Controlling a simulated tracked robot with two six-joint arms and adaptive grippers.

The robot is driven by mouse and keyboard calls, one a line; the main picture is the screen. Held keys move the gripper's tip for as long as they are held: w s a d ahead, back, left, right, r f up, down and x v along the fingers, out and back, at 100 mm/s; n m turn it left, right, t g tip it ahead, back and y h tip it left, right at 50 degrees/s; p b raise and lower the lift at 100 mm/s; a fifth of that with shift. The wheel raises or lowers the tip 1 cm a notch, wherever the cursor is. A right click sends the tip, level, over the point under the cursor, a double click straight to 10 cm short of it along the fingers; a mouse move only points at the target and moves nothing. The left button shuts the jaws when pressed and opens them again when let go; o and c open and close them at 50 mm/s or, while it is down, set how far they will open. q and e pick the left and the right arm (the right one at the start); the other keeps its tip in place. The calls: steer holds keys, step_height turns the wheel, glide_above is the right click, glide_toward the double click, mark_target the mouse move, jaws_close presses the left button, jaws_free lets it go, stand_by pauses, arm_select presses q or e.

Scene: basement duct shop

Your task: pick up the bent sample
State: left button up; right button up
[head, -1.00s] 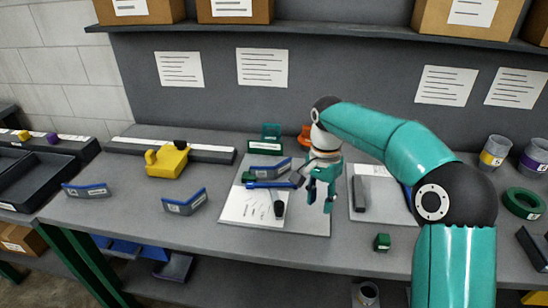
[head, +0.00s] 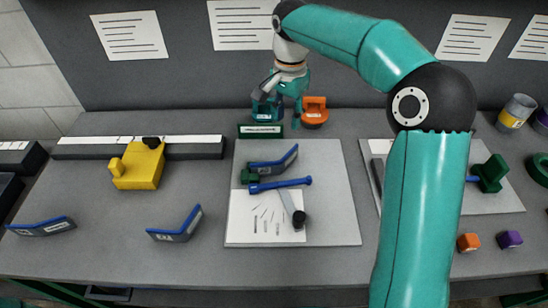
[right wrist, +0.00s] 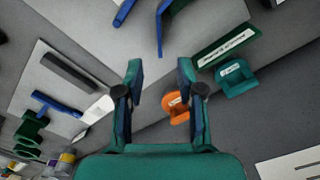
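Three grey angled pieces with blue edges and white labels are in the head view. One bent piece (head: 272,164) lies on the left grey board (head: 330,205), close to a small green block and a blue-handled tool. Another bent piece (head: 176,226) stands on the bench left of the board, and a third (head: 40,227) at the far left. I cannot tell which is the sample. My right gripper (head: 284,116) is above the back of the bench, behind the board; its fingers (right wrist: 160,95) are apart and empty in the right wrist view. My left gripper is not in view.
A teal holder (head: 266,112) and an orange holder (head: 314,112) stand behind the board, beside a labelled green strip (head: 261,131). A yellow block (head: 139,166) stands left. The right board (head: 500,197) carries a green-and-blue tool. Bare bench lies along the front.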

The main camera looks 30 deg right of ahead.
glide_above(284, 158)
steer(key=f, duration=0.8)
steer(key=shift+w+d+f, duration=0.25)
steer(key=shift+w+d, duration=0.1)
steer(key=f, duration=0.2)
steer(key=f+p, duration=0.1)
steer(key=f, duration=0.2)
steer(key=shift+s+a+f, duration=0.35)
steer(key=shift+s, duration=0.05)
steer(key=shift+f, duration=0.3)
jaws_close()
